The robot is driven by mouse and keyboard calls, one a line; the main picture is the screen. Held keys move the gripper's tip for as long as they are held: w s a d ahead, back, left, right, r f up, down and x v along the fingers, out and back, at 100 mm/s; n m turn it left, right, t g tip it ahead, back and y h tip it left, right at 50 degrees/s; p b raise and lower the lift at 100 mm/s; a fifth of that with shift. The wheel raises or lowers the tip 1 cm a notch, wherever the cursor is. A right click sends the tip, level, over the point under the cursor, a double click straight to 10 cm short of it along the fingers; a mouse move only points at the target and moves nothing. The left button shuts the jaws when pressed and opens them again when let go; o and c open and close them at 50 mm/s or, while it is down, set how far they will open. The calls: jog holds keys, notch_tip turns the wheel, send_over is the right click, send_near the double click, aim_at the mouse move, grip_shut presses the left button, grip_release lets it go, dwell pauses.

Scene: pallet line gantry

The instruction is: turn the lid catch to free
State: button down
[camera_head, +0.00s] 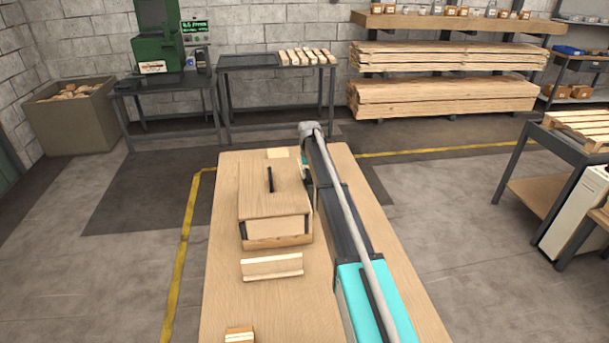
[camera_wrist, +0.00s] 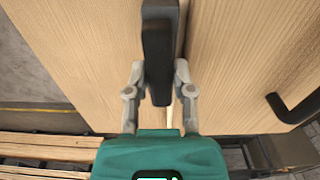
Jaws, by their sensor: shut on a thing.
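In the wrist view my gripper (camera_wrist: 158,78) is shut on the lid catch (camera_wrist: 157,35), a dark upright bar between its two grey fingers. The catch lies roughly along the seam between two pale wooden surfaces. A black handle (camera_wrist: 290,106) is on the wooden surface to the right. In the head view the wooden box (camera_head: 275,231) stands on the table, with its lid (camera_head: 257,202) down and the black handle (camera_head: 270,180) on top. My arm reaches along the box's right side and hides the catch and gripper there.
The wooden table (camera_head: 225,295) also bears a small wooden rack (camera_head: 272,267) in front of the box and a small block (camera_head: 240,334) near the front edge. A pale block (camera_head: 277,153) lies behind the box. The table's left strip is clear.

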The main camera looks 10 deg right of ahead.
jog(key=shift+s+d+m, duration=0.15)
jog(key=shift+s+m, duration=0.05)
jog(key=shift+m, duration=0.2)
jog(key=shift+c, duration=2.4)
grip_release()
jog(key=shift+w, duration=0.1)
jog(key=s+a+r+p, duration=0.1)
jog(key=s, duration=2.1)
jog(key=s+r+p, duration=0.2)
jog(key=s, duration=2.1)
jog(key=shift+s+a, duration=0.25)
jog(key=shift+a, duration=0.15)
